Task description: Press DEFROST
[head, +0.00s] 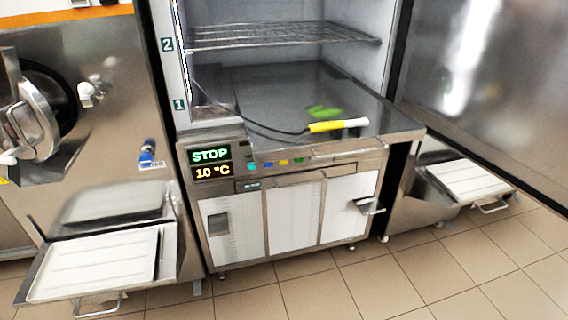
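The cabinet's front panel has a display (211,162) reading STOP in green and 10 °C in orange. A small dark label (248,185) sits below the row. Neither of my grippers is in view.
The cabinet stands open, with a wire shelf (280,36) inside. A yellow-and-white probe (338,126) on a dark cable lies on the steel ledge above the buttons. White trays stick out low at left (95,265) and right (468,179). The tiled floor (310,292) in front is clear.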

